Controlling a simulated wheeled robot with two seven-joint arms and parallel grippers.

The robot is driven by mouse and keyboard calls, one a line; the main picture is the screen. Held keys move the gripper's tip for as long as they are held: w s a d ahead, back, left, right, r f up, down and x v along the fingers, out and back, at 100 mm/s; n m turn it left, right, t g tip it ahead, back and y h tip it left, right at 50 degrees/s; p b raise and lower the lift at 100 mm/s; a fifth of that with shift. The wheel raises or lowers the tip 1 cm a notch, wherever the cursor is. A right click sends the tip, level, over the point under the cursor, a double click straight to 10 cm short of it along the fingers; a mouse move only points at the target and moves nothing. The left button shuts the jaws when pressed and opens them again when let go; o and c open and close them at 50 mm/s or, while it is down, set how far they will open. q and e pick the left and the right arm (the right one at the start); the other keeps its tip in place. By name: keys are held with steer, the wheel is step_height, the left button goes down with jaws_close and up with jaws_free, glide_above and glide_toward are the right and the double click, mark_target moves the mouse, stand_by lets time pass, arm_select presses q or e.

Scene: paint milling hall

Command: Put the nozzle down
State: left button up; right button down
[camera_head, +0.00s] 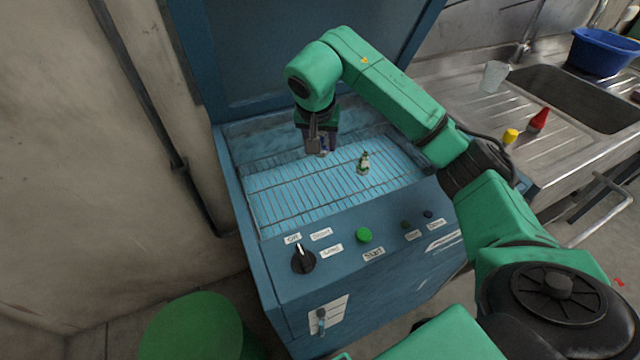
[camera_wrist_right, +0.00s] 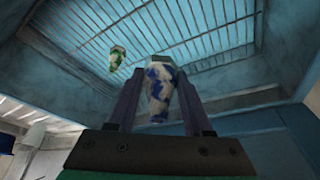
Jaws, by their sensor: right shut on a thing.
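My right gripper (camera_head: 320,149) is over the left back part of the wire rack in the open blue machine. It is shut on a nozzle, white with blue paint stains, which shows between the two fingers in the right wrist view (camera_wrist_right: 160,92). In the head view the nozzle is mostly hidden by the gripper. I cannot tell whether it touches the rack. A second nozzle, pale with green stains (camera_head: 363,163), is on the rack to the right of the gripper; it also shows in the right wrist view (camera_wrist_right: 116,58). My left gripper is not in view.
The wire rack (camera_head: 290,197) is bare at the front and left. The machine's front panel (camera_head: 345,268) carries a black knob (camera_head: 303,259) and a green button (camera_head: 364,235). A steel sink counter (camera_head: 470,92) holds a cup (camera_head: 493,76) and red and yellow bottles.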

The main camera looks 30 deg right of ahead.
glide_above(321, 192)
steer(key=s, duration=0.2)
steer(key=f, duration=0.6)
steer(key=shift+w+a+p, duration=0.25)
steer(key=shift+p, duration=0.05)
step_height(321, 192, down, 9)
steer(key=shift+w+a+f+p, duration=0.1)
steer(key=shift+a+f+p, duration=0.05)
steer(key=shift+p, duration=0.35)
steer(key=shift+f, duration=0.15)
steer(key=shift+c, duration=1.6)
jaws_free()
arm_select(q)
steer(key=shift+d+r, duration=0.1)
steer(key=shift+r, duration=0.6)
arm_select(e)
steer(key=shift+r, duration=0.35)
arm_select(q)
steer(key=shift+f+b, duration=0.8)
steer(key=shift+b, duration=0.15)
arm_select(e)
steer(key=v, duration=1.1)
steer(key=shift+a+r, duration=0.2)
steer(key=shift+r, duration=0.1)
